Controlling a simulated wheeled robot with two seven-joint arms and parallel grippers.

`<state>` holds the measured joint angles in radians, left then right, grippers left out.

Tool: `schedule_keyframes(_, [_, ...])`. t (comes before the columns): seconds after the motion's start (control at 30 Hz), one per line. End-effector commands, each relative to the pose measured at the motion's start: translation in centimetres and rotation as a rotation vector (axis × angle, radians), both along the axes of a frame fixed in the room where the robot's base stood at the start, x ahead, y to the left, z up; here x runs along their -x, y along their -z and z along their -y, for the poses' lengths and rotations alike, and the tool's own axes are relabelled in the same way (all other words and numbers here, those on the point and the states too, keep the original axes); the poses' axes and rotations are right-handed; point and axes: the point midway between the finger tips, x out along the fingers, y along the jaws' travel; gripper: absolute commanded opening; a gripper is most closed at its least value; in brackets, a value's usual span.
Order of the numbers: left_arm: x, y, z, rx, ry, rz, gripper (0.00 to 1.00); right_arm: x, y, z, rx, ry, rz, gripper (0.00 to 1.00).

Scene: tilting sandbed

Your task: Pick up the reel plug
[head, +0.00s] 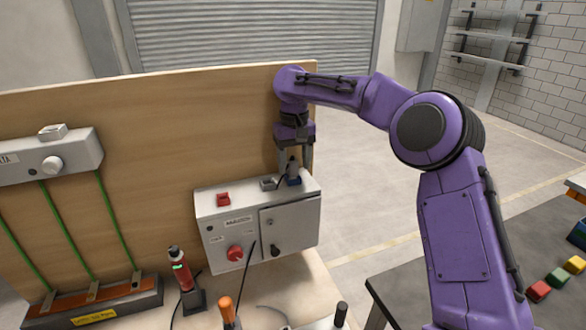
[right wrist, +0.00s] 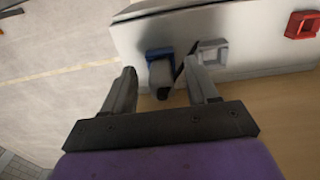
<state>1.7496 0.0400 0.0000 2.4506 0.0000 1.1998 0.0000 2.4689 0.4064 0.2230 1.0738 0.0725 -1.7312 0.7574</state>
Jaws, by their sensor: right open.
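A grey plug with a dark end (right wrist: 161,75), which I take as the reel plug, sits at a blue socket (right wrist: 159,54) on top of the light-grey control box (right wrist: 250,42). In the head view the plug (head: 293,167) is partly hidden between the fingers, above the blue socket (head: 293,181). My right gripper (right wrist: 160,68) is open and points down at the plug, one finger on each side. The right wrist view shows gaps between plug and fingers. In the head view the right gripper (head: 295,160) is just above the box. My left gripper is not in view.
A grey socket (right wrist: 212,50) is close beside one finger, with a dark cable near it. A red socket (right wrist: 301,24) is farther along. The wooden panel (head: 150,130) stands behind the box. A red-and-black tool (head: 181,270) stands at the front left.

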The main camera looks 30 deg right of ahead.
Motion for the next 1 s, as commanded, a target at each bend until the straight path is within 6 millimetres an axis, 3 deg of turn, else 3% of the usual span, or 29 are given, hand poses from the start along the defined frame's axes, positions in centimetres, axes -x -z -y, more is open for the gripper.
schedule_keyframes(0.13, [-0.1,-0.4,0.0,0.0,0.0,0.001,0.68,0.0,1.6,0.0,0.0,0.0,0.0,0.58])
schedule_keyframes(0.37, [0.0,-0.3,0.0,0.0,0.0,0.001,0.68,0.0,1.8,0.0,0.0,0.0,0.002,0.55])
schedule_keyframes(0.53, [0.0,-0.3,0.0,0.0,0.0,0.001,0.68,0.0,1.8,-0.1,0.0,-0.001,0.002,0.0])
schedule_keyframes(0.83, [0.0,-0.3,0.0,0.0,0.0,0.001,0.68,-0.1,1.6,-0.1,0.001,0.0,0.003,0.0])
schedule_keyframes(1.0, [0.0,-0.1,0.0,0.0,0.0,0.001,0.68,-0.1,0.1,0.0,0.002,0.003,0.007,0.0])
